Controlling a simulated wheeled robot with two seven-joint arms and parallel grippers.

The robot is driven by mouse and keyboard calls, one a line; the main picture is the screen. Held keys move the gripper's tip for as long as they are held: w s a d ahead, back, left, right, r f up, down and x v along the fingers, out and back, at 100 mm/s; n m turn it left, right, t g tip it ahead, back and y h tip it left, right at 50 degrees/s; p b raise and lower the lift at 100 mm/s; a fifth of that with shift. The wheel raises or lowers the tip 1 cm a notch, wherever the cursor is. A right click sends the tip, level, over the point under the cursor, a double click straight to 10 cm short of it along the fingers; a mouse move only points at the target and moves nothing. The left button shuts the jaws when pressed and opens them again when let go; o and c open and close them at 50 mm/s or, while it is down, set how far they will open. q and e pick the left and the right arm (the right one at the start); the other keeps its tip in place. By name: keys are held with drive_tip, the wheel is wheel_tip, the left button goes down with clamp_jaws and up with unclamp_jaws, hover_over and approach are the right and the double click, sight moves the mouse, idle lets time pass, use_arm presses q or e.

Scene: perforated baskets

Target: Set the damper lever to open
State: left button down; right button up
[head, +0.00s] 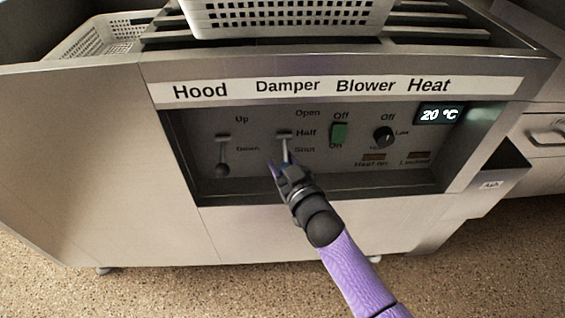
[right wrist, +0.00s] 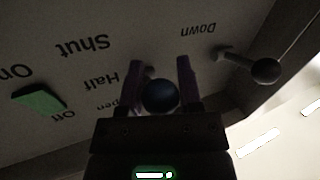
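The damper lever (head: 285,142) is on the grey control panel (head: 205,124), below the word Damper and left of the labels Open, Half and Shut. Its stem points down from its pivot, toward the Shut end. My right gripper (head: 281,167) covers its knob in the head view. In the upside-down right wrist view, the dark round knob (right wrist: 161,96) fills the gap between the two purple fingers of my right gripper (right wrist: 161,76), which look shut on it. My left gripper is not in view.
The hood lever (head: 222,158) hangs down to the left. A green blower switch (head: 339,133) and a round heat knob (head: 383,137) are to the right. The panel is recessed under a label strip (head: 330,90). A perforated basket (head: 290,20) stands on top.

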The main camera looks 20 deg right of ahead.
drive_tip(key=c, duration=0.5)
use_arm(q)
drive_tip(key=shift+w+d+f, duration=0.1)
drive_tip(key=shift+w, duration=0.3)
use_arm(e)
clamp_jaws()
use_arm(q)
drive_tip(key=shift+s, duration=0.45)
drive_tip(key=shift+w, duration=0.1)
